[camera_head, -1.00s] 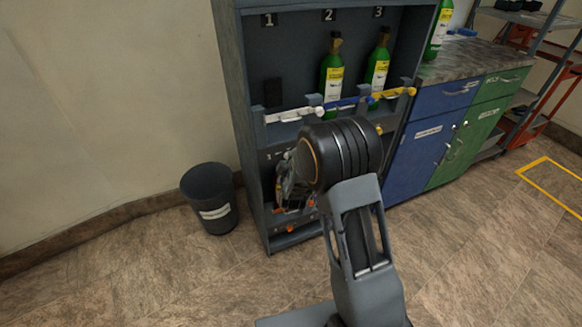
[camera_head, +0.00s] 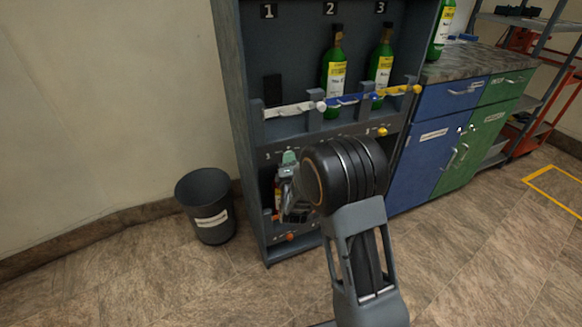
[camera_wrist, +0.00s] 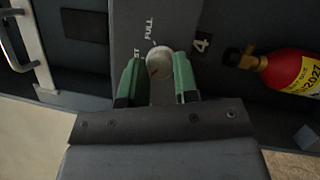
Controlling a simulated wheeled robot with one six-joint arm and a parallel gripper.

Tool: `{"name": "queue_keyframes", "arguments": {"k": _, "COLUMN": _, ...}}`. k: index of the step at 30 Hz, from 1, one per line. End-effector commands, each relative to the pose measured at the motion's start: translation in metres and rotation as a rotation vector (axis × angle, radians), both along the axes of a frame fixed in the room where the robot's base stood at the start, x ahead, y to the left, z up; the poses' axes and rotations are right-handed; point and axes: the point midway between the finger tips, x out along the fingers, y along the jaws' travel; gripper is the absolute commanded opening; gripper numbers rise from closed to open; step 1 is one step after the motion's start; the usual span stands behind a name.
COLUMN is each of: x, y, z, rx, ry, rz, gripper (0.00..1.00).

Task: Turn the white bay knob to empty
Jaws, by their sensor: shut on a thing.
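The pale knob (camera_wrist: 160,62) is between the two green fingertips in the wrist view. My gripper (camera_wrist: 158,80) is shut on it, with a finger on each side. The knob's pointing direction is not clear. In the head view my gripper (camera_head: 289,158) is at the panel under bay 1. That bay is empty and has a white bar (camera_head: 290,110) across it. The knob is hidden there.
Green bottles (camera_head: 334,75) stand in bays 2 and 3, behind blue and yellow bars. A red cylinder (camera_wrist: 295,70) lies beyond the number 4 plate in the wrist view. A dark bin (camera_head: 206,205) stands left of the rack. Blue and green cabinets (camera_head: 425,140) stand right.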

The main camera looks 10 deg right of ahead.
Motion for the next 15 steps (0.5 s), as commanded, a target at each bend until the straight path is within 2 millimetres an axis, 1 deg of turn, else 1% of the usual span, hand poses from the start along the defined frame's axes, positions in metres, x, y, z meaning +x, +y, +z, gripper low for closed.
{"name": "queue_keyframes", "arguments": {"k": 1, "x": 0.0003, "y": 0.0010, "z": -0.0025, "rx": -0.026, "ry": -0.006, "rz": 0.004, "gripper": 0.04}}
{"name": "queue_keyframes", "arguments": {"k": 6, "x": 0.0003, "y": 0.0007, "z": -0.0020, "rx": -0.095, "ry": -0.015, "rz": 0.003, "gripper": 0.04}}
{"name": "queue_keyframes", "arguments": {"k": 15, "x": 0.0003, "y": 0.0007, "z": -0.0005, "rx": -0.149, "ry": -0.025, "rz": 0.004, "gripper": 0.04}}
